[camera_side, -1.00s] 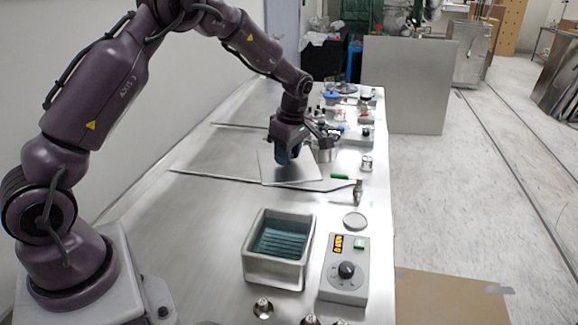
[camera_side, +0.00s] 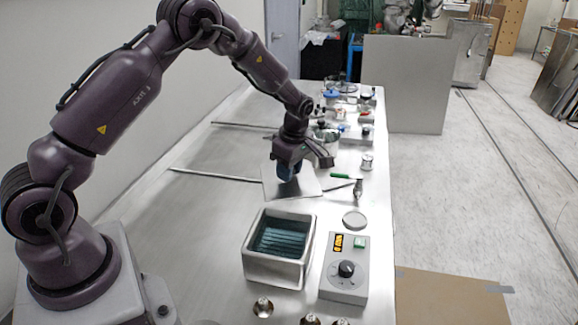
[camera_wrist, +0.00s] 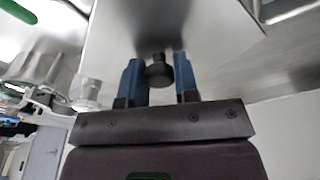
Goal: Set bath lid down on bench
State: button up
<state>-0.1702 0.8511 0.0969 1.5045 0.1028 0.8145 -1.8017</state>
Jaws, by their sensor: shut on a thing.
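The bath lid (camera_side: 307,188) is a thin square grey metal plate with a dark knob. It is over the bench, behind the open bath (camera_side: 262,270) in the side view. In the wrist view the lid (camera_wrist: 215,30) fills the upper middle. My gripper (camera_side: 287,176) is shut on the lid's knob, which shows between the two blue fingers in the wrist view (camera_wrist: 159,78). The bench (camera_side: 190,240) is bare brushed metal. I cannot tell how high the lid is above it. The bath is a rectangular metal tub with blue-green contents.
A control box (camera_side: 345,285) with an orange display stands right of the bath, with a round grey disc (camera_side: 355,220) behind it. A thin dark rod (camera_side: 215,174) lies left of the lid. Several small items crowd the bench's far right.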

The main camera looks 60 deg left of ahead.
aim_at(295, 181)
jog(key=o, duration=1)
jog(key=s+d+r+m+t, duration=0.1)
jog(key=s+d+r+m, duration=0.15)
jog(key=r, duration=0.75)
jog(key=s+d+r+m, duration=0.2)
jog(key=d+r+m, duration=0.1)
jog(key=r, duration=0.7)
jog(key=s+d+r+m+t, duration=0.1)
jog(key=s+d+m, duration=0.1)
jog(key=s+m, duration=0.3)
jog(key=s+d+r+m+t+h, duration=0.1)
jog(key=s+d+r+m+t, duration=0.1)
jog(key=s+m, duration=0.4)
jog(key=s+d+r+m+t, duration=0.1)
jog(key=s+d+m, duration=0.3)
jog(key=s, duration=0.6)
jog(key=shift+r+m+t+h, duration=0.15)
jog(key=shift+m+t+h, duration=0.15)
jog(key=shift+m+t, duration=0.55)
jog(key=shift+g, duration=0.25)
